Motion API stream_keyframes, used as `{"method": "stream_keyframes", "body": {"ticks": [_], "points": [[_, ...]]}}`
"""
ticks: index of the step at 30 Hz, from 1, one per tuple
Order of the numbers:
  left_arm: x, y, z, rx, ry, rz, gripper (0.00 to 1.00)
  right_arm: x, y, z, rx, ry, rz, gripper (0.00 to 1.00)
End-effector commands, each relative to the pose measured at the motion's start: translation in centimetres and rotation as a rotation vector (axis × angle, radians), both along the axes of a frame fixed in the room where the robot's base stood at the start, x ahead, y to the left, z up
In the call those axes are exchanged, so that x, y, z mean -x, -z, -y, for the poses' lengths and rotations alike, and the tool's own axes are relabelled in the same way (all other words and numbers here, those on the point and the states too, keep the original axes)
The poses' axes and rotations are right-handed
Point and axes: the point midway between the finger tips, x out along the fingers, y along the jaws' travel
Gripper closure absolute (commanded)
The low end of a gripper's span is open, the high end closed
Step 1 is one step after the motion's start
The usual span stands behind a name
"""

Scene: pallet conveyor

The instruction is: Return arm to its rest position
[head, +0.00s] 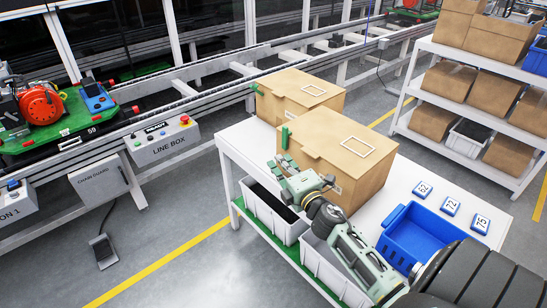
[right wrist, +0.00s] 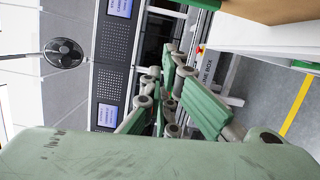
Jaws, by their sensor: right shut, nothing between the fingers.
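My right arm comes in from the lower right of the head view, over the front of the white table. My right gripper (head: 283,165) is shut and empty, beside the near-left side of the nearer cardboard box (head: 340,150) and above the white bins. I cannot tell whether it touches the box. In the right wrist view the green finger pads of this gripper (right wrist: 176,82) show with nothing between them. My left arm and gripper are not in view.
The white table (head: 402,192) holds a second cardboard box (head: 300,93), a blue tray (head: 412,238) and number tags. White bins (head: 268,212) are under its near-left edge. A conveyor (head: 180,103) with a line box runs behind; a carton shelf (head: 465,60) stands right. The left floor is mostly clear.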

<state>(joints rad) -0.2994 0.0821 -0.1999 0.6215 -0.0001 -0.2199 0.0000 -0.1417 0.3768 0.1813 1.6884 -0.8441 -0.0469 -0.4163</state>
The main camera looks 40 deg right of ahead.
Motion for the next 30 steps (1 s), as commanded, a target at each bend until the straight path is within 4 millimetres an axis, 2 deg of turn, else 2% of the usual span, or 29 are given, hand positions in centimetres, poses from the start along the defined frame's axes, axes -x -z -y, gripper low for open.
{"method": "stream_keyframes", "body": {"ticks": [8,11,14,17,18,20,21,24,26,30], "points": [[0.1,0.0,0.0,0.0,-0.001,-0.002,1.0,0.0,0.3,0.0,-0.006,0.0,-0.004,1.0],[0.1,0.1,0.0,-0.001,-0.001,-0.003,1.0,0.3,2.6,-0.1,-0.051,0.007,-0.037,1.0],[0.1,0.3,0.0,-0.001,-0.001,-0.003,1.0,1.1,7.7,-0.4,-0.152,0.027,-0.11,1.0],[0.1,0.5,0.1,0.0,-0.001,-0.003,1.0,3.0,14.8,-1.1,-0.296,0.063,-0.213,1.0],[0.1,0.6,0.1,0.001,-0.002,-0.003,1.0,4.0,17.8,-1.6,-0.357,0.08,-0.257,1.0],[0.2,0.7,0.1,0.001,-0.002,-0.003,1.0,5.7,22.0,-2.3,-0.444,0.112,-0.32,1.0],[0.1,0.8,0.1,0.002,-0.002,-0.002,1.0,7.0,24.7,-2.9,-0.5,0.134,-0.363,1.0],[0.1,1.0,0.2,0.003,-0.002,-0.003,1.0,10.8,31.3,-4.7,-0.634,0.199,-0.468,1.0],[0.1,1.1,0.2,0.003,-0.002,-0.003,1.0,13.4,34.9,-5.8,-0.71,0.243,-0.531,1.0],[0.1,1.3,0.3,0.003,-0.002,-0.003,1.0,20.4,42.5,-8.8,-0.873,0.362,-0.673,1.0]]}}
